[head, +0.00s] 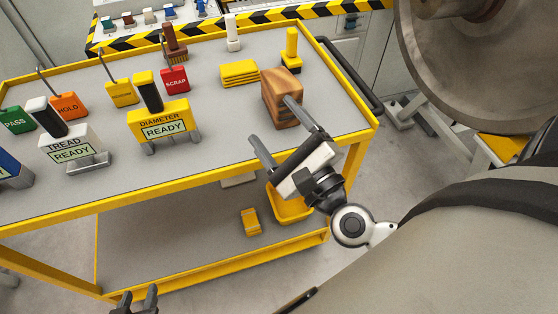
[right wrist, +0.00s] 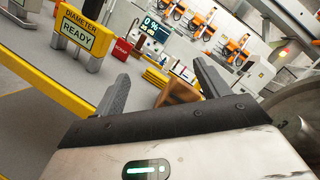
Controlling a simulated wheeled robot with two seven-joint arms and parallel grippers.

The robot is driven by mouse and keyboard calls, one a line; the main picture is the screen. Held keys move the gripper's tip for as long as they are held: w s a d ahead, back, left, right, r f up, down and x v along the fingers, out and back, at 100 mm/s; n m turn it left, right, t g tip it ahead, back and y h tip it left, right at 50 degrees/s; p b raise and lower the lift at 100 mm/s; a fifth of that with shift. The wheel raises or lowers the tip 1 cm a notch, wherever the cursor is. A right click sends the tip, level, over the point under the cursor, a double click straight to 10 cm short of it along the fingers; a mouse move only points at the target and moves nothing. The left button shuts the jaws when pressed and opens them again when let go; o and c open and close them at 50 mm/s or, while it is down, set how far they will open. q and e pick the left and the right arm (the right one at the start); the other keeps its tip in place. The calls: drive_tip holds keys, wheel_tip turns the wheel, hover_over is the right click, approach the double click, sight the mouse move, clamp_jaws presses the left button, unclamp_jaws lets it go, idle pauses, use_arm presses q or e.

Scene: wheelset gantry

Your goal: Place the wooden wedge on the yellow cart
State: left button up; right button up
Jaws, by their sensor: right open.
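The wooden wedge (head: 281,100) is a brown wood-grained block. It rests on the grey top of the yellow cart (head: 215,122), near its right end. My right gripper (head: 270,119) is open and empty, with its fingers pointing at the near side of the wedge; one fingertip overlaps the wedge's right side in the head view. In the right wrist view the wedge (right wrist: 180,93) shows beyond and between the fingers, partly hidden by the gripper body. My left gripper (head: 138,299) is at the bottom edge of the head view, its fingers apart and nothing visible between them.
Diameter gauge (head: 165,124), tread gauge (head: 72,148), tags, a yellow stack (head: 240,73), a brush (head: 173,45) and a yellow-black block (head: 291,50) stand on the cart. A yellow bin (head: 290,206) sits on the lower shelf. A large steel wheel (head: 480,60) is at right.

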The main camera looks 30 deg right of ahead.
drive_tip(key=s+a+f+n+g+y, duration=0.1)
drive_tip(key=a+f+n+g+y, duration=0.25)
drive_tip(key=f+n, duration=0.45)
drive_tip(key=s+a+f+n+g+y, duration=0.2)
drive_tip(key=a+f+n, duration=0.15)
drive_tip(key=n, duration=0.85)
drive_tip(key=s+d+f+n+g+h, duration=0.2)
drive_tip(key=s+f+n+g+h, duration=0.1)
drive_tip(key=f+n, duration=0.5)
drive_tip(key=shift+s+f+n+g, duration=0.25)
drive_tip(key=shift+f+n+g, duration=0.15)
drive_tip(key=shift+f+g, duration=0.35)
drive_tip(key=shift+a+h, duration=0.1)
drive_tip(key=shift+h, duration=0.15)
